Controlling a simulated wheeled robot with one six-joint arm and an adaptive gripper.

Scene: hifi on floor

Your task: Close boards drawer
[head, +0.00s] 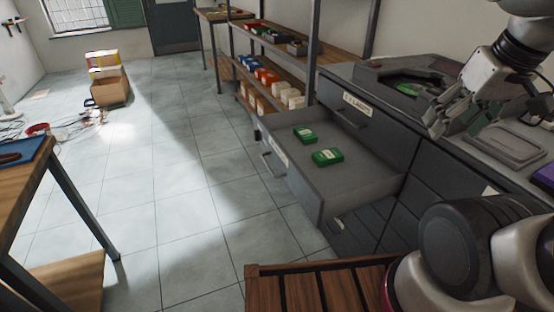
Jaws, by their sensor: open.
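The open drawer (350,184) sticks far out of the dark grey cabinet (386,143), towards the left. Two green boxes or boards, one nearer (327,157) and one farther (305,134), lie flat inside it. Its front carries a handle (271,166) and a pale label whose text I cannot read. My gripper (437,124) is open and empty. In the picture it is above and right of the drawer, over the edge of the cabinet top, apart from the drawer front.
Another drawer front with a white label (357,105) is shut above. A grey tray (404,90) and other items lie on the cabinet top. A metal shelf (282,75) with coloured bins stands behind. A slatted wooden surface (322,290) is in front. The tiled floor (190,190) left of the drawer is clear.

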